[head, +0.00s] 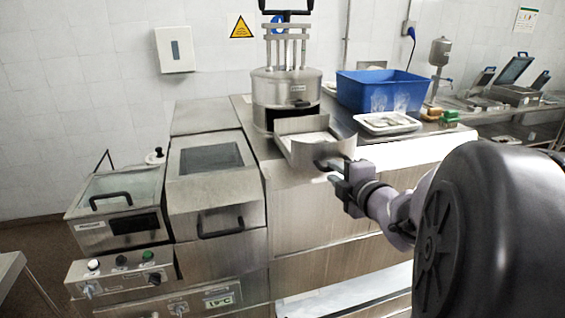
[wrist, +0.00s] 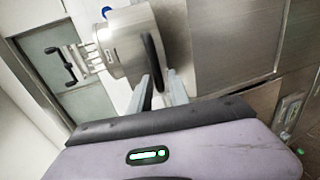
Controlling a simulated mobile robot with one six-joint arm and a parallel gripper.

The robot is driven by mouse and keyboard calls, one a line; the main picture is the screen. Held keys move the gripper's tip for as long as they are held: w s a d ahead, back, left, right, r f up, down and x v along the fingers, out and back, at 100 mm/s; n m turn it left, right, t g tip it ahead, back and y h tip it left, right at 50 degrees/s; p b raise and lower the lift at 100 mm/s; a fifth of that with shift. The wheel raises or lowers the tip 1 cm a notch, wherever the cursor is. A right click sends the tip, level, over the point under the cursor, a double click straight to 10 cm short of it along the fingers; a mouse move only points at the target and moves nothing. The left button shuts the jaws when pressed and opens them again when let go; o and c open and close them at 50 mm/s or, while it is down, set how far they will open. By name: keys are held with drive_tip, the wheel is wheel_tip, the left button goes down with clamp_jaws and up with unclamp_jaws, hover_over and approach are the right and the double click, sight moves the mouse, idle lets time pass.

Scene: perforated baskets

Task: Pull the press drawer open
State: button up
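The press (head: 287,92) is a steel cylinder with a black top handle, standing on the steel counter. Its drawer (head: 325,150) is out of the dark front opening, showing a pale inside and a curved front with a black handle (head: 329,164). My gripper (head: 338,171) is at this handle. In the wrist view the press body (wrist: 126,42) and the black handle (wrist: 152,62) show. My gripper's two fingers (wrist: 160,84) are apart, with the handle's lower end between them and a gap visible; I cannot tell whether either finger touches it.
A blue bin (head: 385,92) and a white tray (head: 388,123) stand right of the press. Two lidded steel units (head: 212,185) are to the left, with a control panel (head: 120,272) below. The counter front drops below the drawer.

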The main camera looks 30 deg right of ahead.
drive_tip(key=shift+o, duration=0.6)
drive_tip(key=shift+s+a+r, duration=0.1)
drive_tip(key=shift+s, duration=0.1)
drive_tip(key=shift+w, duration=0.1)
drive_tip(key=p+v, duration=0.2)
drive_tip(key=v, duration=1)
drive_tip(key=shift+f, duration=0.2)
